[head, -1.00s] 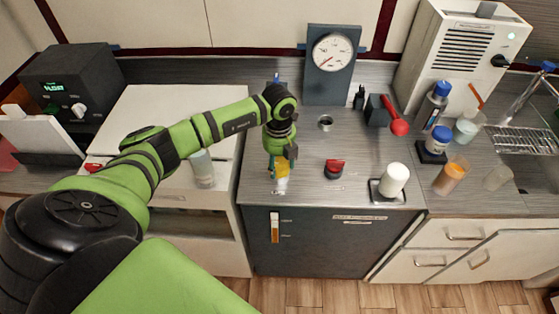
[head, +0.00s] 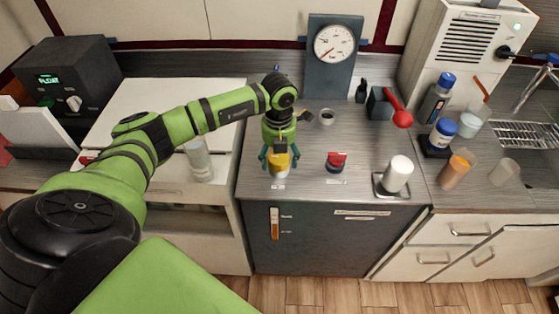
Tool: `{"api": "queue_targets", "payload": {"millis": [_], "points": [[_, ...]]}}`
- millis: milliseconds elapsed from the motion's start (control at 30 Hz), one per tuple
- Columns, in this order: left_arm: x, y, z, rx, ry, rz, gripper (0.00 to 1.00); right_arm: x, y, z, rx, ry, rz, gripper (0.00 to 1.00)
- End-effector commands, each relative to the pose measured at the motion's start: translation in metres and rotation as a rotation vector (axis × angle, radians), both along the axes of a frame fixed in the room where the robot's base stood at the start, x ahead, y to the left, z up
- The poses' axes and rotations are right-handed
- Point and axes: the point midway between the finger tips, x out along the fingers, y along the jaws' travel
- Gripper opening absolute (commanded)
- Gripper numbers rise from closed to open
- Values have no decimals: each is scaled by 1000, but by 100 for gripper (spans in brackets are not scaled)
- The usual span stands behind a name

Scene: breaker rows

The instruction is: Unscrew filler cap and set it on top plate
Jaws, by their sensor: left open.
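A yellow cap (head: 280,164), which looks like the filler cap, is near the front left of the grey top plate (head: 310,190) of a dark cabinet. My left gripper (head: 280,156) points down over it. Its teal fingers are spread, one to the left and one to the right of the yellow cap. I cannot tell whether they touch it. The gripper body hides the cap's upper part. My right gripper is not in view.
A red knob (head: 336,160) stands to the right, and an open round port (head: 326,117) behind. A pressure gauge (head: 334,43) rises at the back. A red-ended lever (head: 402,118) and a white cylinder (head: 398,173) are further right. Bare plate lies between them.

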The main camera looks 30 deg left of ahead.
Motion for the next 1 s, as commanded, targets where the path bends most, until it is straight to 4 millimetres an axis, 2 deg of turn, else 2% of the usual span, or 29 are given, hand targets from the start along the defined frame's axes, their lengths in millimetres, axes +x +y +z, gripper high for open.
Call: {"api": "queue_targets", "payload": {"millis": [33, 100, 600, 733, 1000], "points": [[1, 1, -4, 1, -3, -82, 76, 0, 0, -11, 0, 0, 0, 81], [1, 0, -5, 1, -3, -201, 76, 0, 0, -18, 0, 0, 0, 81], [0, 0, -3, 0, -1, -993, 76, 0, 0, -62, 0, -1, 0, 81], [0, 0, 0, -1, 1, -1071, 76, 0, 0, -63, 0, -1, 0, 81], [0, 0, 0, -1, 1, -1075, 76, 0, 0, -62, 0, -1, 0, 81]]}}
